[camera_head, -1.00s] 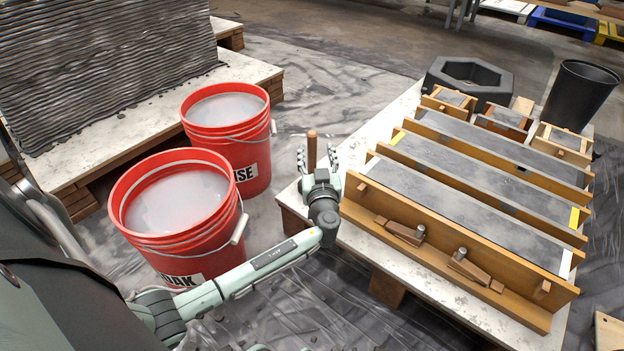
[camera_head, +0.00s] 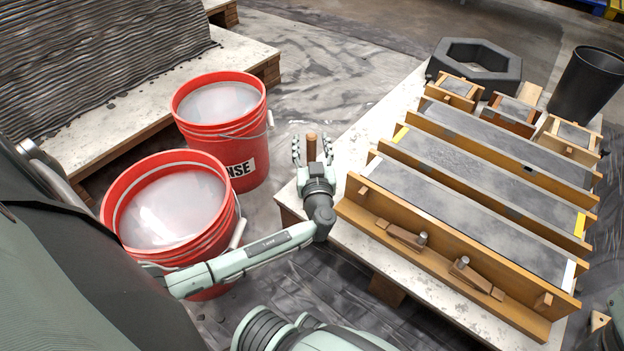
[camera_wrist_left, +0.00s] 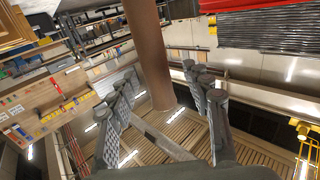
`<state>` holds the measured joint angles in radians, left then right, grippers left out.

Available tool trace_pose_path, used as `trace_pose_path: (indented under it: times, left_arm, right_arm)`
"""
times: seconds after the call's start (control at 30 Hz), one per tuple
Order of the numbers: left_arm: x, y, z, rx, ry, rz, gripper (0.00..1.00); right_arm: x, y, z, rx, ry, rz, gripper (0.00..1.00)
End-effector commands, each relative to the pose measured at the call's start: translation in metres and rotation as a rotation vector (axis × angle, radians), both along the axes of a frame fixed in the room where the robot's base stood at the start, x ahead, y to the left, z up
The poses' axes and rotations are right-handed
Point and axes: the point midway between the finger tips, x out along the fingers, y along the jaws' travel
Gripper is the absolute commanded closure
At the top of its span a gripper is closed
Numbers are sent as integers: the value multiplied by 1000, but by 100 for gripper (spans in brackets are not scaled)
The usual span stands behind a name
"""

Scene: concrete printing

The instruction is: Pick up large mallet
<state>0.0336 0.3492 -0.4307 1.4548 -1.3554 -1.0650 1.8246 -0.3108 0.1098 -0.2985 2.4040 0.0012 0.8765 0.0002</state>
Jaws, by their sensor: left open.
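A brown wooden handle (camera_head: 311,146), seemingly the mallet's, stands upright near the left edge of the pale tabletop. No mallet head can be made out. My left gripper (camera_head: 312,155) is open, with its fingers on either side of the handle in the head view. In the left wrist view the round brown handle (camera_wrist_left: 148,45) rises between the spread fingers of the gripper (camera_wrist_left: 163,80). I cannot tell whether any finger touches it. My right gripper is not in view.
Two red buckets (camera_head: 122,212) (camera_head: 236,178) of cloudy liquid stand left of my gripper. Long wooden moulds (camera_head: 455,262) filled with grey concrete cover the table (camera_head: 352,254) to the right. A black hexagonal form (camera_head: 440,62) and a black bin (camera_head: 588,85) stand behind.

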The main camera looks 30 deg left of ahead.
Motion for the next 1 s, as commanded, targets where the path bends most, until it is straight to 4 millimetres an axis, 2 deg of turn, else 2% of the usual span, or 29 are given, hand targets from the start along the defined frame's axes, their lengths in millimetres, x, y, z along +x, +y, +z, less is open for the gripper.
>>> trace_pose_path:
  times: [0.1,0.5,1.0]
  left_arm:
    - [0,0,0,0,0,0,52]
    - [0,0,0,0,0,0,100]
    - [1,1,3,2,-6,1,100]
  right_arm:
    - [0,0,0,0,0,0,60]
    - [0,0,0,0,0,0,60]
    - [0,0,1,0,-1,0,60]
